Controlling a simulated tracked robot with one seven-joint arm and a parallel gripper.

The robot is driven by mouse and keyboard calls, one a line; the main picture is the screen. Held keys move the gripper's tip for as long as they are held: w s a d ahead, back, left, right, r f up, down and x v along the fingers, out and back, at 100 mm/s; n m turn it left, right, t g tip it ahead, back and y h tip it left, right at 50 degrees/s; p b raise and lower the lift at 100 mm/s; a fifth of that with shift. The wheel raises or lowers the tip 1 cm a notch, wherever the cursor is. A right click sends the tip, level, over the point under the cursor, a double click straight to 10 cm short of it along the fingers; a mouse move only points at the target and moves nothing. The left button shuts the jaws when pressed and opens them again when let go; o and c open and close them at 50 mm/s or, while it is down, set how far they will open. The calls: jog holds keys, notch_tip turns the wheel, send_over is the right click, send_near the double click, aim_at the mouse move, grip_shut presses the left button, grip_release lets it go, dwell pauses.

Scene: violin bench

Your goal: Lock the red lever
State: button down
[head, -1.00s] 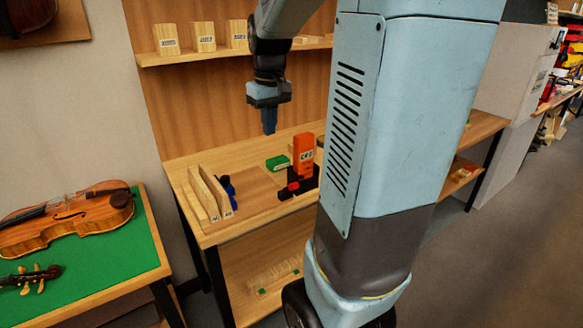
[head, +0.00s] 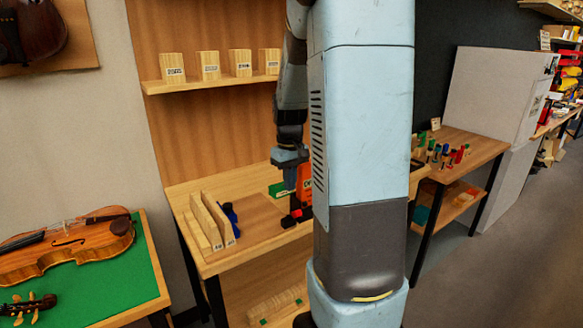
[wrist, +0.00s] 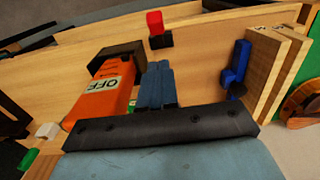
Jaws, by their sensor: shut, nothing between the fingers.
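A small red lever end (wrist: 155,21) shows on a black piece at the top of the wrist view. In the head view a red bit (head: 285,222) sits low on the bench, at the left of the black base. An orange block (wrist: 104,88) marked OFF stands in a black holder; in the head view my arm partly hides it (head: 306,178). My gripper (head: 290,186) points down above the bench, left of the orange block. Its blue fingers (wrist: 158,72) are together and empty, apart from the red lever.
A blue tool (wrist: 236,68) stands beside upright wooden boards (wrist: 272,65) on the bench; the boards also show in the head view (head: 212,222). A green item (head: 277,189) lies behind. A violin (head: 75,243) lies on a green table at left.

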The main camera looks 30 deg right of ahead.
aim_at(298, 213)
jog(key=s+f, duration=0.1)
jog(key=f, duration=0.1)
jog(key=s+f, duration=0.1)
jog(key=f, duration=0.1)
jog(key=shift+s+f, duration=0.15)
jog(key=shift+s, duration=0.05)
jog(key=shift+s+f, duration=0.1)
jog(key=shift+s+d+f, duration=0.1)
jog(key=shift+s+f, duration=0.7)
jog(key=shift+s, duration=0.25)
jog(key=shift+f, duration=0.1)
